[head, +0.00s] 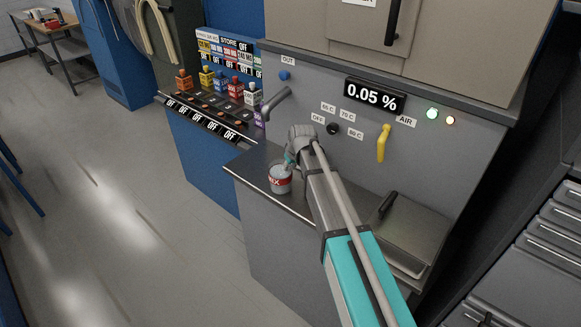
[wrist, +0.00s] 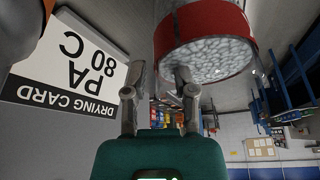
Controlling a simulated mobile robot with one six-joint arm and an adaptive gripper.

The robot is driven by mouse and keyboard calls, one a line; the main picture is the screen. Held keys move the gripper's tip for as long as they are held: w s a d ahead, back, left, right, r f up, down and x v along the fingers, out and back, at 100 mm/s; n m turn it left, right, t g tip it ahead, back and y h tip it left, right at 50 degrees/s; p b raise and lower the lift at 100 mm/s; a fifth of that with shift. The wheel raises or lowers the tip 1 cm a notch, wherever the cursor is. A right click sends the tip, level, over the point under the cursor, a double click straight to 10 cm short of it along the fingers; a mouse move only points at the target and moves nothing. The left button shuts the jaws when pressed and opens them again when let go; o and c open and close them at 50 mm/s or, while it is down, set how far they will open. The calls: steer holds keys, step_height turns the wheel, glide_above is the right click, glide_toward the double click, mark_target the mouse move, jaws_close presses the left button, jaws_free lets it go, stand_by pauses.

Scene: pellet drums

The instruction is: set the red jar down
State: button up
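The red jar (head: 280,181) is a pale jar with a red band. In the head view it appears to stand upright on the metal ledge (head: 252,164) of the grey machine. My gripper (head: 289,160) is close beside its top. In the wrist view the picture is upside down, and the jar (wrist: 207,22) shows its open mouth full of pale pellets. The two fingers of my gripper (wrist: 160,78) are apart, with a clear gap between them. The right-hand finger overlaps the jar's edge in the picture; whether it touches cannot be told.
A grey spout (head: 272,103) juts out above the ledge, left of my gripper. A yellow handle (head: 383,143) and a display (head: 375,96) reading 0.05 % are on the panel. A store rack (head: 225,95) with several coloured jars stands left. A drying card (wrist: 75,60) reads PA 80 C.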

steer(key=shift+r, duration=0.2)
stand_by(0.3)
steer(key=p+v, duration=1.1)
steer(key=v, duration=0.1)
stand_by(0.5)
steer(key=shift+a, duration=0.1)
stand_by(0.4)
steer(key=s+d+m+g+h, duration=0.1)
steer(key=s+d+m+g, duration=0.1)
steer(key=s+d, duration=0.6)
steer(key=s+d+f+m+g+h, duration=0.1)
steer(key=s+d+m, duration=0.3)
steer(key=s+d, duration=0.5)
steer(key=s, duration=0.7)
steer(key=shift+d+f+g+h, duration=0.2)
steer(key=shift+d+g+h, duration=0.1)
steer(key=shift+g, duration=0.1)
